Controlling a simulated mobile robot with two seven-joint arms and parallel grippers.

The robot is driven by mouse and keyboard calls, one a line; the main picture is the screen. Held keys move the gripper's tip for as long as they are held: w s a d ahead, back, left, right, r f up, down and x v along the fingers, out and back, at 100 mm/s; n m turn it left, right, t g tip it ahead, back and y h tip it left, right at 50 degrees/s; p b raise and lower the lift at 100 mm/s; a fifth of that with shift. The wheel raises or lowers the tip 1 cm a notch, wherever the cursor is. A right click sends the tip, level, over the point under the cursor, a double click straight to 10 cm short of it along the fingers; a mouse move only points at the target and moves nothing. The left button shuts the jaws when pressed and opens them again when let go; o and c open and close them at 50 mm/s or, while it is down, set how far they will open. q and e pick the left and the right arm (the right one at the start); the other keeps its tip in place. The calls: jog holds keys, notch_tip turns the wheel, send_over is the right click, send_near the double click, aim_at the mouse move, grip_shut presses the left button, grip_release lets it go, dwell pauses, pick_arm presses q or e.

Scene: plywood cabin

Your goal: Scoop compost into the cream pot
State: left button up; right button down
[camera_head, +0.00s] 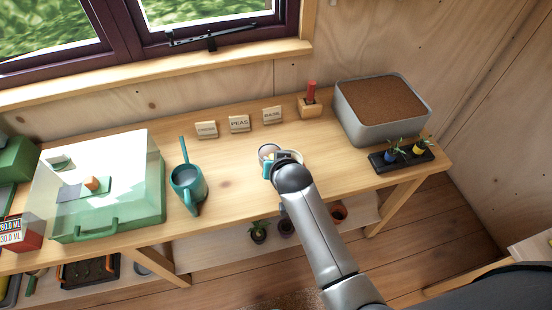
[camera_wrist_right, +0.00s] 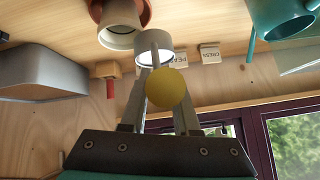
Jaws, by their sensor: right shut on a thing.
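My right gripper (camera_wrist_right: 160,100) is shut on what looks like the scoop, with a round yellow end (camera_wrist_right: 168,89) between the fingers and a pale cylindrical cup (camera_wrist_right: 154,42) beyond them. The cream pot (camera_wrist_right: 118,26) stands close to that cup in the right wrist view, with a terracotta-coloured pot (camera_wrist_right: 144,10) against it. In the head view my right arm covers most of this spot, and a pale rim (camera_head: 267,151) shows beside the gripper (camera_head: 280,164). Brown compost (camera_head: 382,96) fills the grey tub (camera_head: 372,133) at the back right. Whether the scoop holds compost is hidden.
A teal watering can (camera_head: 188,185) and a green-based clear case (camera_head: 115,190) stand to the left. Name cards (camera_head: 239,123) and a wooden block (camera_head: 310,108) with a red-handled tool line the back. A black seedling tray (camera_head: 400,160) sits at the right front edge.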

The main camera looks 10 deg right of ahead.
jog(key=shift+w+d, duration=0.1)
jog(key=shift+d+r+m+y, duration=0.15)
jog(key=shift+d+m+y, duration=0.15)
jog(key=shift+d+y, duration=0.1)
jog(key=shift+a+h, duration=0.4)
jog(key=shift+a, duration=0.05)
dwell(0.4)
jog(key=shift+d, duration=0.15)
